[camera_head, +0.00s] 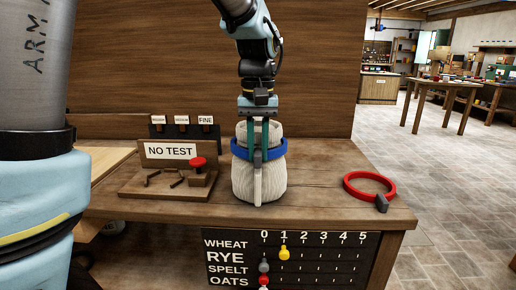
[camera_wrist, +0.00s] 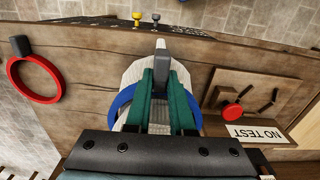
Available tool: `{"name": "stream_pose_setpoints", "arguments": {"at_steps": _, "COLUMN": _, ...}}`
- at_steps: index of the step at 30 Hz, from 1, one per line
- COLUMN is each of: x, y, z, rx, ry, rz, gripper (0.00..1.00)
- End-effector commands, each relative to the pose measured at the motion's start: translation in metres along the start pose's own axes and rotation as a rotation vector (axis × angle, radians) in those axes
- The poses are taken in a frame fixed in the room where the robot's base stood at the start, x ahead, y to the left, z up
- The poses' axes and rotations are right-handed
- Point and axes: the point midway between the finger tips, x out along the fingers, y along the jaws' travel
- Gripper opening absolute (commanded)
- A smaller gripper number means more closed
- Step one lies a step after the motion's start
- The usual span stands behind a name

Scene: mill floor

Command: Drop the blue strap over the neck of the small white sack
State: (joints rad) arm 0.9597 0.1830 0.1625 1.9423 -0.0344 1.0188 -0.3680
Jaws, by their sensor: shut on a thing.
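The small white sack (camera_head: 270,180) stands upright on the wooden bench. The blue strap (camera_head: 239,151) is a ring at the sack's upper part, and the sack's top rises above it. It shows on both sides of the sack; its back is hidden, so I cannot tell its exact seating. My gripper (camera_head: 257,152), with green fingers, points down at the sack's front, shut on the strap at its grey buckle. In the wrist view, the fingers (camera_wrist: 164,72) cover much of the sack (camera_wrist: 138,72), and the blue strap (camera_wrist: 122,100) shows beside them.
A red strap (camera_head: 349,185) with a dark buckle lies at the bench's right. At left stand a wooden base with a red knob (camera_head: 198,163) and a "NO TEST" sign (camera_head: 171,151). A tally board (camera_head: 320,258) hangs on the bench front. Bench between sack and red strap is clear.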

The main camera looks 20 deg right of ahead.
Motion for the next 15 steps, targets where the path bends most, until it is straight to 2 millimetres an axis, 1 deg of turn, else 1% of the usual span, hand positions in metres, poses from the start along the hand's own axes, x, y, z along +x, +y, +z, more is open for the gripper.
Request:
{"name": "stream_pose_setpoints", "arguments": {"at_steps": 12, "x": 0.0, "y": 0.0, "z": -0.0001, "rx": 0.0, "ry": 0.001, "rz": 0.0, "gripper": 0.0}}
{"name": "stream_pose_setpoints", "arguments": {"at_steps": 13, "x": 0.0, "y": 0.0001, "z": -0.0001, "rx": 0.0, "ry": 0.001, "rz": 0.0, "gripper": 0.23}}
{"name": "stream_pose_setpoints", "arguments": {"at_steps": 15, "x": -0.0001, "y": 0.0001, "z": -0.0001, "rx": 0.0, "ry": 0.001, "rz": 0.0, "gripper": 0.31}}
